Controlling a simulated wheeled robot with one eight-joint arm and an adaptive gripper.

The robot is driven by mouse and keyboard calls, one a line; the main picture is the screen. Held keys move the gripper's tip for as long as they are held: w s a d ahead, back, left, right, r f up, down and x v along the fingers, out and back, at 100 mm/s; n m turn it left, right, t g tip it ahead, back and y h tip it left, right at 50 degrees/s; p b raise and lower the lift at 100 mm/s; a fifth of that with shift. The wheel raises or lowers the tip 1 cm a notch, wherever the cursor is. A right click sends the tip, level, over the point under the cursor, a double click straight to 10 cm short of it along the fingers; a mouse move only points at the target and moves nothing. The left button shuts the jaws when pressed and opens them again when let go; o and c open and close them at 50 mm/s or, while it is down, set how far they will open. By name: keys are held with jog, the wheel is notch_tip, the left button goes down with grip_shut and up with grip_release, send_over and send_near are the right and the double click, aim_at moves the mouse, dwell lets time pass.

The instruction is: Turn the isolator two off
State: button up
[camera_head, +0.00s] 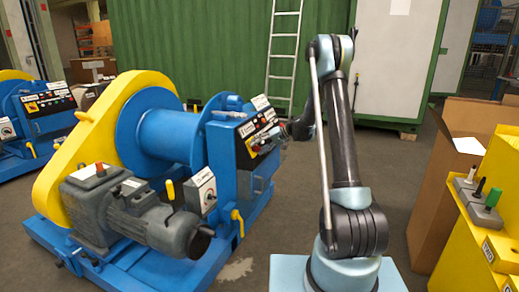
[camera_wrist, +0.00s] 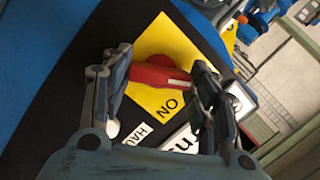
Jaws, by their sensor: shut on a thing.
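A red rotary handle (camera_wrist: 158,76) sits on a yellow square plate (camera_wrist: 165,40) on a black panel in the wrist view. The word ON reads on the plate, near the handle. My gripper (camera_wrist: 160,66) is shut on the red handle, with a finger on each side of it. In the head view my gripper (camera_head: 283,133) is at the black control panel (camera_head: 252,143) of the nearer blue winch. There the handle is too small and too covered to make out. I cannot read a number for this isolator.
The blue winch drum (camera_head: 165,135) and grey motor (camera_head: 150,220) stand left of the arm. A second blue winch (camera_head: 40,115) is at the far left. A yellow box with levers (camera_head: 490,210) and a cardboard box (camera_head: 440,190) stand at the right. A ladder leans on the green container behind.

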jog(key=shift+s+n+h, duration=0.1)
jog(key=shift+n+h, duration=0.3)
jog(key=shift+n, duration=0.7)
jog(key=o, duration=1.1)
jog(key=shift+c, duration=0.2)
jog(key=v, duration=1.1)
jog(key=shift+d+r, duration=0.2)
jog(key=shift+d, duration=0.15)
